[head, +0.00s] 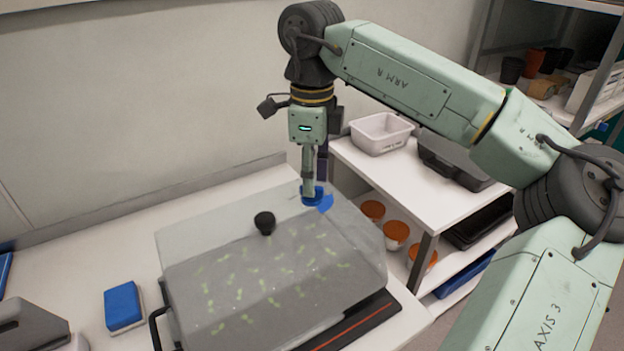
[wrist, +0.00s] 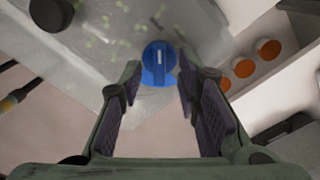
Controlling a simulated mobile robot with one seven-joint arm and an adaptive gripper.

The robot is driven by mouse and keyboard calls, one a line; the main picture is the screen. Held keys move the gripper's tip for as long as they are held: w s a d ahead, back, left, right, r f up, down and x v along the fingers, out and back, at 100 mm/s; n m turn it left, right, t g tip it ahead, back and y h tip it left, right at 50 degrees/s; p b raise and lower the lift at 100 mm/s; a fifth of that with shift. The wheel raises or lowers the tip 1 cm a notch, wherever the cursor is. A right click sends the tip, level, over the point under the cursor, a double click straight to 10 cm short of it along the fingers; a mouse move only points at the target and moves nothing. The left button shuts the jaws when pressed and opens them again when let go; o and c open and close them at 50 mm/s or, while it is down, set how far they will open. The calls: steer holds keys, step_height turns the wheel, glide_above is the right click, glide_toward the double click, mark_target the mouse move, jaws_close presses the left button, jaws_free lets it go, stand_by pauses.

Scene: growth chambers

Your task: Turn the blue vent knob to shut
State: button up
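The blue vent knob (head: 311,193) sits on top of a clear lid (head: 200,240) near its far right corner, with a flat blue patch beside it on the lid. In the wrist view the round knob (wrist: 159,63) has a raised bar across it with a white line along the bar. My gripper (head: 310,180) points down over the knob. In the wrist view its two fingers (wrist: 158,90) are apart, one on each side of the knob, and nothing is between them but the knob below. I cannot tell whether a finger touches it.
A black knob (head: 265,222) stands on the lid, left of the blue one. Seedlings show under the lid. A blue sponge-like block (head: 123,306) lies left on the bench. A white cart (head: 400,180) stands right, holding a white bin (head: 381,133) and orange-lidded jars (head: 396,235).

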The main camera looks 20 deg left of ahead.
step_height(320, 180, up, 11)
steer(key=shift+f, duration=0.2)
stand_by(0.6)
